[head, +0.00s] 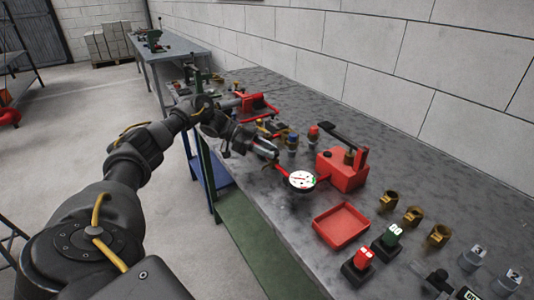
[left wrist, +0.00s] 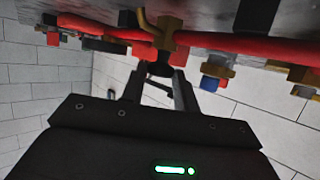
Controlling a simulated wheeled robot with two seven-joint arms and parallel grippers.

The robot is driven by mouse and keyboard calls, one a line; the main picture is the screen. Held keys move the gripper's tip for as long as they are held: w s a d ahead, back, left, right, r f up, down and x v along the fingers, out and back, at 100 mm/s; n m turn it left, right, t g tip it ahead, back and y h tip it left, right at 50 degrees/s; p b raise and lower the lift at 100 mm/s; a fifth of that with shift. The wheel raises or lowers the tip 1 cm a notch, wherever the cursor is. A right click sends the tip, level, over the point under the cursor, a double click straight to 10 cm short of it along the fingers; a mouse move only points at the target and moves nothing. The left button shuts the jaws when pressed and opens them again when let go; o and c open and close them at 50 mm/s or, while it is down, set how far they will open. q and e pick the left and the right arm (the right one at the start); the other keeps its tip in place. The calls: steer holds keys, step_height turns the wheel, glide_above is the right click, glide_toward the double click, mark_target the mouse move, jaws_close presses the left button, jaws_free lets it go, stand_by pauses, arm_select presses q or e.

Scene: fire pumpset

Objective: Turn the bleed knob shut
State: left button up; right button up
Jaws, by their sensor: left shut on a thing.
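In the left wrist view, a small black bleed knob (left wrist: 158,69) sits at the end of a brass fitting (left wrist: 168,36) on a red pipe (left wrist: 225,43). My left gripper (left wrist: 158,78) has one finger on each side of the knob and is shut on it. In the head view, my left gripper (head: 268,148) is at the bench edge, left of the red pump (head: 343,170) and just beyond the white round gauge (head: 301,180). The knob is hidden behind the gripper in the head view. My right gripper is in neither view.
The grey bench (head: 420,165) runs along a block wall. A red vise (head: 258,106) is farther back. Bare bench lies toward the wall.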

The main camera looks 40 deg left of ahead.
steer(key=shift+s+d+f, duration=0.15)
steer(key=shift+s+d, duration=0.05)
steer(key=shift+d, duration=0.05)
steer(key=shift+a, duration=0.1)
arm_select(q)
steer(key=o, duration=0.9)
steer(key=shift+g, duration=0.3)
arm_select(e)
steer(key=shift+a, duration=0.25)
arm_select(q)
steer(key=shift+s+a+r, duration=0.1)
steer(key=shift+s+a, duration=0.05)
steer(key=shift+a, duration=0.3)
steer(key=shift+b+v, duration=0.5)
steer(key=shift+v, duration=4.35)
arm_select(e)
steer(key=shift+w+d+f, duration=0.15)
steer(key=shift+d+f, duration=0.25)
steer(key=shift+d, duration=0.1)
arm_select(q)
steer(key=shift+s, duration=0.1)
